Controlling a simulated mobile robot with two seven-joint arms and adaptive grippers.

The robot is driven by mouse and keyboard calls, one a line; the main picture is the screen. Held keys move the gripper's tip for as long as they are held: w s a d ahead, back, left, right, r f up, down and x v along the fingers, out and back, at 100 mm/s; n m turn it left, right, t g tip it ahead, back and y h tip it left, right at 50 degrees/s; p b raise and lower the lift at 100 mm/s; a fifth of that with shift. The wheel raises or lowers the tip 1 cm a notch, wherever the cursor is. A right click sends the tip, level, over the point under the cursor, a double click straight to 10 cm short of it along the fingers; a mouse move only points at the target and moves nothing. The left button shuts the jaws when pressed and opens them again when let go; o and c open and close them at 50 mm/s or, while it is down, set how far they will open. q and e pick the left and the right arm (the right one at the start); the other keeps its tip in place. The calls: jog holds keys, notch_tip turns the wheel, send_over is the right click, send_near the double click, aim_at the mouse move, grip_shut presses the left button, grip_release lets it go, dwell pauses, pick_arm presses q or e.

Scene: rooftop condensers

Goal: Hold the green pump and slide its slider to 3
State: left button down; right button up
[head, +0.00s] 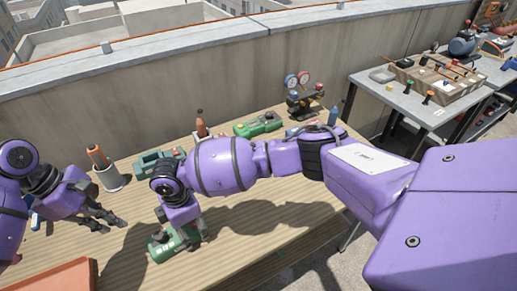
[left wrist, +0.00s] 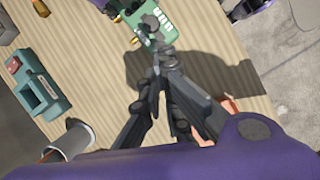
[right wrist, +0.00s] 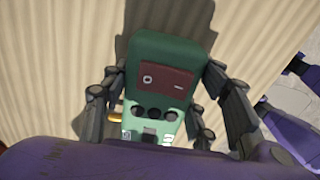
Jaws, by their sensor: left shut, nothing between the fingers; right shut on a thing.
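The green pump (head: 172,243) lies on the wooden table near its front edge. My right gripper (head: 185,234) is shut on the pump, with fingers along both sides of its body; the right wrist view shows the pump (right wrist: 165,75) with a dark red panel and dark round knobs. My left gripper (head: 118,222) is shut and empty, left of the pump above the table. In the left wrist view its closed fingertips (left wrist: 158,52) appear close to the pump's end (left wrist: 150,20). I cannot make out the slider or its setting.
A teal device (head: 155,162), another green device (head: 258,124), an orange-topped tool in a white cup (head: 108,175) and a gauge set (head: 300,90) stand behind. An orange box (head: 62,277) is at front left. A grey table (head: 415,100) stands at right.

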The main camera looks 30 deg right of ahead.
aim_at(160, 237)
jog(key=shift+a+r, duration=0.15)
jog(key=shift+a, duration=0.05)
pick_arm(q)
jog(key=a+n, duration=0.2)
jog(key=a, duration=0.3)
jog(key=shift+t+h, duration=0.3)
jog(key=shift+t, duration=0.1)
jog(key=x, duration=1)
jog(key=shift+f, duration=0.15)
jog(key=shift+s+d, duration=0.2)
jog(key=shift+d, duration=1)
pick_arm(e)
jog(key=shift+w+d, duration=0.1)
pick_arm(q)
jog(key=shift+s+d, duration=0.1)
jog(key=shift+d, duration=0.5)
jog(key=shift+d, duration=1.1)
jog(key=shift+a, duration=0.15)
